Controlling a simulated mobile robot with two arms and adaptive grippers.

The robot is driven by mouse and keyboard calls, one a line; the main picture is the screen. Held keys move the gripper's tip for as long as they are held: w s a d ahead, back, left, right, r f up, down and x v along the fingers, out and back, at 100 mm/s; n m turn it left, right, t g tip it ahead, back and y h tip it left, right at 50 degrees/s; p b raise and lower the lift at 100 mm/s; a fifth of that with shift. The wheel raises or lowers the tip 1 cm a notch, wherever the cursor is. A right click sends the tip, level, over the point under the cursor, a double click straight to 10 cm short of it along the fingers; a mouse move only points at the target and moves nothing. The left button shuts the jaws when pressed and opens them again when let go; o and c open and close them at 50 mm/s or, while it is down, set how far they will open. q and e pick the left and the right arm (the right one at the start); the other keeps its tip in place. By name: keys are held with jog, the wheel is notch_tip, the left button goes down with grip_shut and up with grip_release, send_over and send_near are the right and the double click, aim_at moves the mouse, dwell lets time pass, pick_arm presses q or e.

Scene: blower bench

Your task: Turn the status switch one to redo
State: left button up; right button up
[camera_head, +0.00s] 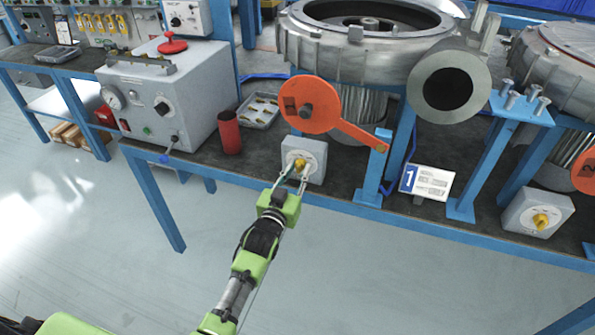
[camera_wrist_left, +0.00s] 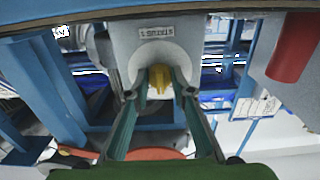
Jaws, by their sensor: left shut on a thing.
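Status switch one is a light grey box (camera_head: 316,152) with a yellow knob (camera_head: 300,164), at the front edge of the bench in the head view. It also shows in the left wrist view, with its label upside down on the grey box (camera_wrist_left: 152,32). My left gripper (camera_head: 294,174) reaches the switch from below, its green fingers on either side of the knob, shut on it. In the left wrist view the yellow knob (camera_wrist_left: 157,80) sits between the two fingertips. The knob's exact setting cannot be read. My right gripper is not in view.
An orange disc with a lever (camera_head: 311,104) stands just behind the switch. A red cylinder (camera_head: 229,132) and a grey control box (camera_head: 169,95) are to the left. A sign marked 1 (camera_head: 427,182) and a second grey switch (camera_head: 537,213) are to the right.

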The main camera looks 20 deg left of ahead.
pick_arm(q)
jog(key=shift+r+n+p, duration=0.1)
jog(key=shift+n+p, duration=0.35)
jog(key=shift+n, duration=0.65)
jog(key=n, duration=0.2)
jog(key=shift+n+p, duration=0.3)
jog(key=n, duration=0.2)
jog(key=shift+n, duration=1.1)
jog(key=o, duration=1.1)
